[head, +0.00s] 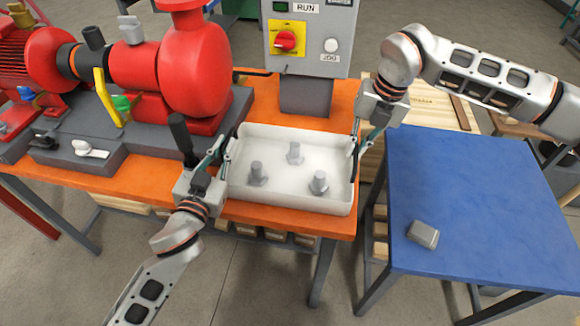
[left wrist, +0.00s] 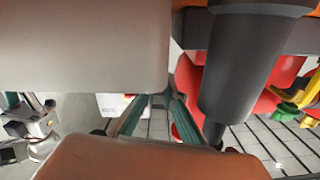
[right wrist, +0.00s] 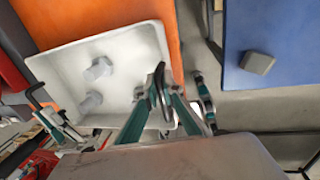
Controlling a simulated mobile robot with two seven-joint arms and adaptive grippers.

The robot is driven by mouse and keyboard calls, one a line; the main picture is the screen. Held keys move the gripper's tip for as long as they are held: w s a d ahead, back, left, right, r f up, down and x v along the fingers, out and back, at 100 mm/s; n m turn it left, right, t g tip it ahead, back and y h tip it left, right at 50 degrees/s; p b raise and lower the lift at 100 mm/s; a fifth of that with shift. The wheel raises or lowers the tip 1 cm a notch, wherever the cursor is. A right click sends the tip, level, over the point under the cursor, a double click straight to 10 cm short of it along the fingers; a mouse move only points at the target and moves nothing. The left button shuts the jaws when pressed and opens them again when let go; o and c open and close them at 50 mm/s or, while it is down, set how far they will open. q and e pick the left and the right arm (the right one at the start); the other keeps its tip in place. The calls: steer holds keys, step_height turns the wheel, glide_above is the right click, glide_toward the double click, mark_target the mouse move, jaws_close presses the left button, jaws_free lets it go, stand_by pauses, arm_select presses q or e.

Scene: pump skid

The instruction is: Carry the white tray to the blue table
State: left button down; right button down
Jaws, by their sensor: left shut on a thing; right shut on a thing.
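The white tray (head: 290,197) sits at the right end of the orange table (head: 330,118) in the head view, with several grey bolts (head: 295,153) standing in it. My left gripper (head: 226,150) is shut on the tray's left wall. My right gripper (head: 358,140) is shut on the tray's right wall, and the right wrist view shows its fingers (right wrist: 160,95) at that rim. The tray looks level; I cannot tell whether it touches the tabletop. The blue table (head: 470,180) stands to the right across a narrow gap.
A grey block (head: 423,234) lies on the blue table's near left part; the rest of its top is clear. A red pump (head: 195,70) with a dark handle (head: 182,138) stands left of the tray. A control box (head: 310,40) stands behind it.

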arm_select(q)
steer(key=shift+r, duration=0.15)
arm_select(e)
steer(key=shift+w+d+r, duration=0.1)
steer(key=shift+w+r, duration=0.05)
